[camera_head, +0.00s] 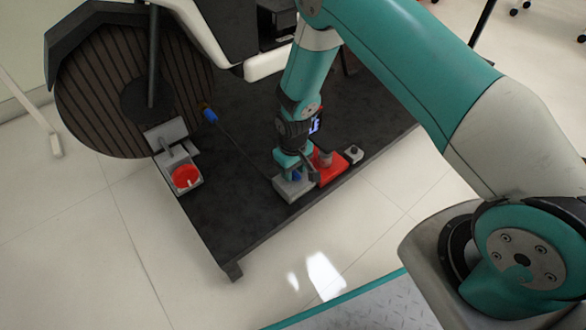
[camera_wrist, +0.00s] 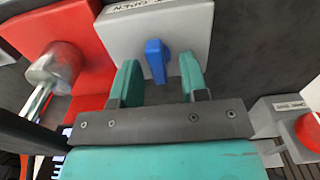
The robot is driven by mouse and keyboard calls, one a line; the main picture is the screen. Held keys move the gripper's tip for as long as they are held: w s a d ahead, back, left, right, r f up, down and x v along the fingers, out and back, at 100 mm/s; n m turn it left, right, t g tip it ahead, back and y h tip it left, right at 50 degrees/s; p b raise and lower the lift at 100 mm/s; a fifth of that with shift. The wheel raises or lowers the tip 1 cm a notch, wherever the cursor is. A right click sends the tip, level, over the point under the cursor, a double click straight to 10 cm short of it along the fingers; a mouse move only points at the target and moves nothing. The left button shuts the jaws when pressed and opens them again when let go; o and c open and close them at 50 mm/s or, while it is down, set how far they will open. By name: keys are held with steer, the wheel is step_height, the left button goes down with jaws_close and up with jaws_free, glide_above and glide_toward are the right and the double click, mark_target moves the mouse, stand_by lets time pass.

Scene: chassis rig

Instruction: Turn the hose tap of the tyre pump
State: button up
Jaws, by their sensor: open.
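The hose tap's blue handle (camera_wrist: 157,62) stands on a grey block (camera_wrist: 200,22) with a partly visible label at its upper edge. In the wrist view, my gripper (camera_wrist: 160,66) is open, with one teal finger on each side of the handle. Gaps show on both sides, so the fingers look apart from it. In the head view, my gripper (camera_head: 291,164) is over the grey block (camera_head: 290,190), and the handle (camera_head: 297,175) is mostly hidden by it. The red pump body (camera_head: 331,172) sits right beside the block.
A round metal knob with a rod (camera_wrist: 55,66) stands on the red body, close to the left finger. A grey box with a red button (camera_head: 186,176) is at the dark platform's left edge, by a large dark wheel (camera_head: 90,95).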

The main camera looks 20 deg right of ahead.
step_height(320, 180, up, 18)
steer(key=p, duration=0.7)
steer(key=shift+f+p, duration=0.25)
steer(key=shift+p, duration=0.15)
steer(key=s+a+r+n+y, duration=0.15)
steer(key=s+r, duration=0.25)
steer(key=r, duration=0.5)
steer(key=s+a+r+m+y, duration=0.15)
steer(key=s+r, duration=0.25)
steer(key=r, duration=0.5)
steer(key=s+a+r+n+y+p, duration=0.1)
steer(key=s+r+n, duration=0.1)
steer(key=s+r, duration=0.55)
steer(key=s+a+r+n+p, duration=0.1)
steer(key=s+r, duration=0.4)
steer(key=s, duration=0.5)
step_height(320, 180, up, 37)
steer(key=p, duration=3.7)
steer(key=shift+w+d, duration=0.2)
